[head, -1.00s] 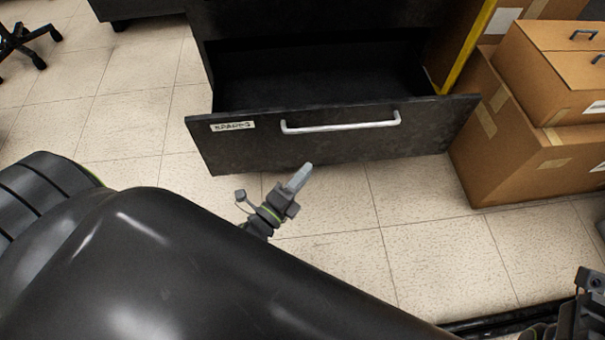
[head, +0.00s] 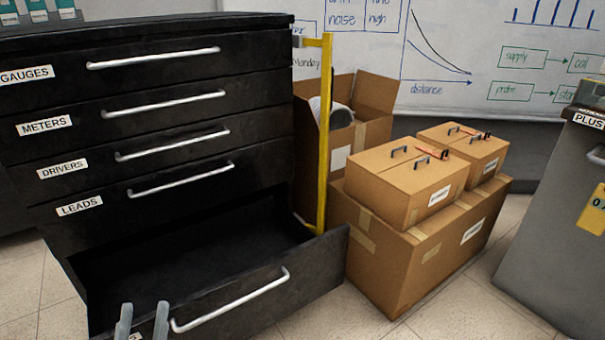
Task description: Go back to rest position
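My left gripper (head: 143,308) shows at the bottom left of the head view. Its two grey fingers point up with a gap between them, and nothing is between them. It is in front of the left part of the open bottom drawer (head: 245,305) of a black cabinet (head: 215,170). The fingers cover part of the drawer front and most of its label. I cannot tell whether they touch it. The silver handle (head: 230,300) is just right of the fingers. My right gripper is out of view.
The drawer sticks out and looks empty where visible. Cardboard boxes (head: 405,260) stand right of it, with a yellow post (head: 325,140) between. A grey cabinet (head: 555,230) stands at the far right. Bare floor (head: 470,310) shows between boxes and grey cabinet.

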